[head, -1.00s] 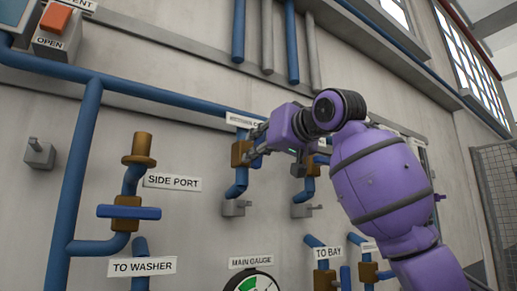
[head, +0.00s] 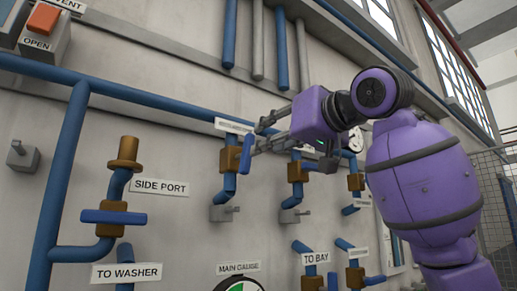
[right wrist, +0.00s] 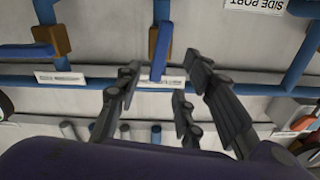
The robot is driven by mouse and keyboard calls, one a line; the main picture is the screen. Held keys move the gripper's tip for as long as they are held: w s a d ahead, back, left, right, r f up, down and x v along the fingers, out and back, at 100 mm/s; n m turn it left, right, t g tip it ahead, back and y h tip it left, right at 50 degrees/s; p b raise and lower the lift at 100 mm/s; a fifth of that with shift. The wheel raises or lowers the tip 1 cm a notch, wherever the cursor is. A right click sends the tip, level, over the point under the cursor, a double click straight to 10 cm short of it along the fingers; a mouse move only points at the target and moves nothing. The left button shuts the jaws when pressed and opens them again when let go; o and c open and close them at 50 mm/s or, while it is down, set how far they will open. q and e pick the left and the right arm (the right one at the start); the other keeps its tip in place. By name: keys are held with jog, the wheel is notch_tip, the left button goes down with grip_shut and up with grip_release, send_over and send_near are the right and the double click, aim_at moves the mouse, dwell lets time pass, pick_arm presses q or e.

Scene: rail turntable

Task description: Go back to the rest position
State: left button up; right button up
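My right gripper (head: 262,136) is in front of the pipe wall, its fingers spread and nothing seen between them. A valve with a blue lever (head: 246,155) and brass body (head: 230,158) is just beyond the fingertips. My left gripper is not in view.
A side port valve (head: 113,217) with a blue handle is at the left. A brass valve (head: 298,171) is right of the near one. A main gauge (head: 241,286) is at the bottom. A red-buttoned box (head: 42,35) is at the upper left. Blue pipes run along the wall.

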jog(key=shift+v, duration=1)
